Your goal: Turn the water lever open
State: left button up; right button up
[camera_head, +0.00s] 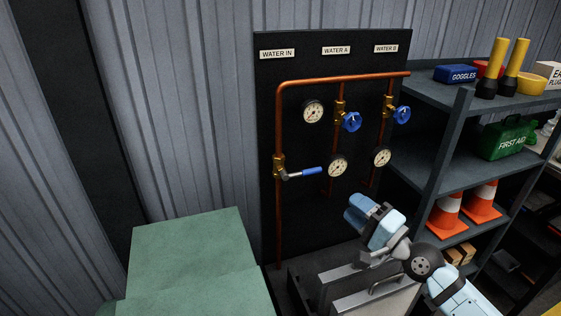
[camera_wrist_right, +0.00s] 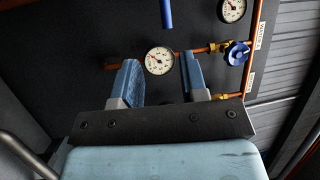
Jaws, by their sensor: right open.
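The water lever (camera_head: 307,171) has a blue handle and a grey stem on a brass valve (camera_head: 278,167) on the vertical copper pipe at the left of the dark panel. It points right, crosswise to that pipe. The blue handle end also shows at the top of the right wrist view (camera_wrist_right: 166,14). My right gripper (camera_head: 360,209) is below and to the right of the lever, apart from it. In the wrist view its two blue-grey fingers (camera_wrist_right: 160,78) stand wide apart with nothing held between them. My left gripper is not in view.
The panel (camera_head: 343,228) carries copper pipes, several gauges (camera_head: 312,111) and two blue round valves (camera_head: 351,121). A shelf (camera_head: 452,125) with cones and a green first aid box (camera_head: 507,138) stands at right. A green box-like surface (camera_head: 190,254) is at lower left.

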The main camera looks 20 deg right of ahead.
aim_at(312, 171)
pick_arm(q)
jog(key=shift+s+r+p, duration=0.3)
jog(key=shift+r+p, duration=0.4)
jog(key=shift+p, duration=0.1)
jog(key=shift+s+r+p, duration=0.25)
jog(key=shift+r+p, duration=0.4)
jog(key=shift+p, duration=0.15)
pick_arm(e)
jog(key=shift+r+x, duration=0.15)
jog(key=shift+x, duration=2.15)
jog(key=shift+r+x, duration=0.2)
jog(key=shift+x, duration=2.05)
jog(key=shift+r+x, duration=0.15)
jog(key=shift+x, duration=2.15)
jog(key=shift+s, duration=0.1)
grip_shut()
